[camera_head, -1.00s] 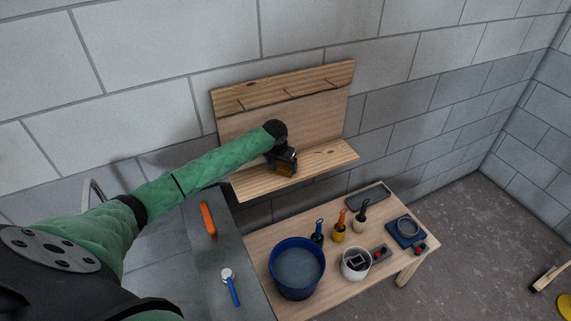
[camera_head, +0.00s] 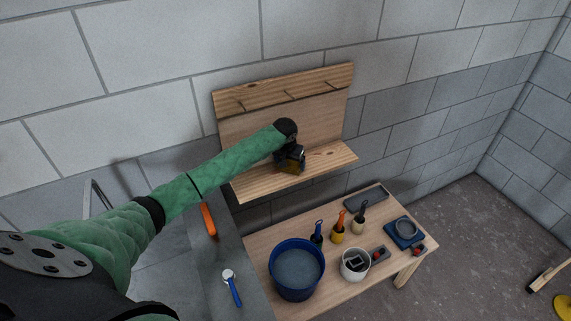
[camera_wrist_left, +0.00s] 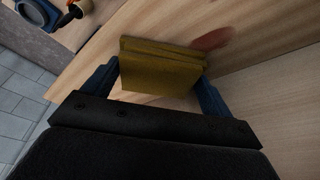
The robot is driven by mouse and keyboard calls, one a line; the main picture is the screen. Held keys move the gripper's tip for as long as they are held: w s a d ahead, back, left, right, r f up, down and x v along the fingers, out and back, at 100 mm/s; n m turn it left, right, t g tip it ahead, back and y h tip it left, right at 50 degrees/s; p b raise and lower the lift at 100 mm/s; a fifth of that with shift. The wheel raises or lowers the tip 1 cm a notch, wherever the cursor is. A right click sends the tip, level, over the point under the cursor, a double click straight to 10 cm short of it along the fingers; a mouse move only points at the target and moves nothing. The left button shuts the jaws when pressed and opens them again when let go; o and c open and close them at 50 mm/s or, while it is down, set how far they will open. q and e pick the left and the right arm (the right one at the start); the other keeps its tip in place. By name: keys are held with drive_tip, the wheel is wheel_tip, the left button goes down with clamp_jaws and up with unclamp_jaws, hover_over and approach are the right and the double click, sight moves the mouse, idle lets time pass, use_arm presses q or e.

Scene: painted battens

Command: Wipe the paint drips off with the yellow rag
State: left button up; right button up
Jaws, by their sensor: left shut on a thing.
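My left gripper (camera_head: 290,165) is shut on the folded yellow rag (camera_wrist_left: 160,68), which sits between its two blue fingers in the left wrist view. The rag also shows in the head view (camera_head: 287,169), low over the wooden shelf board (camera_head: 325,162). It appears to be at the board's surface, but I cannot tell for sure whether it touches. A reddish-brown paint mark (camera_wrist_left: 214,39) lies on the wood right beside the rag's upper right corner. Other drips are hidden or too small to tell. My right gripper does not show.
Below stands a wooden table (camera_head: 335,222) with a blue bucket (camera_head: 297,269), a white pot (camera_head: 355,264), several brushes and a blue tray (camera_head: 405,232). A grey worktop (camera_head: 230,254) holds an orange-handled tool (camera_head: 208,220) and a blue-handled tool (camera_head: 232,288). The wall rises behind the shelf.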

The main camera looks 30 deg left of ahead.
sight(310, 161)
use_arm(q)
drive_tip(key=shift+w+d+f, duration=0.1)
drive_tip(key=shift+w+d, duration=0.45)
drive_tip(key=shift+w, duration=0.2)
drive_tip(key=shift+w+d, duration=0.55)
drive_tip(key=shift+w, duration=0.15)
drive_tip(key=shift+w+d, duration=0.5)
drive_tip(key=shift+w, duration=0.2)
drive_tip(key=shift+w+d, duration=0.1)
drive_tip(key=shift+w+d+f, duration=0.1)
drive_tip(key=shift+w+d, duration=0.85)
drive_tip(key=shift+w, duration=0.25)
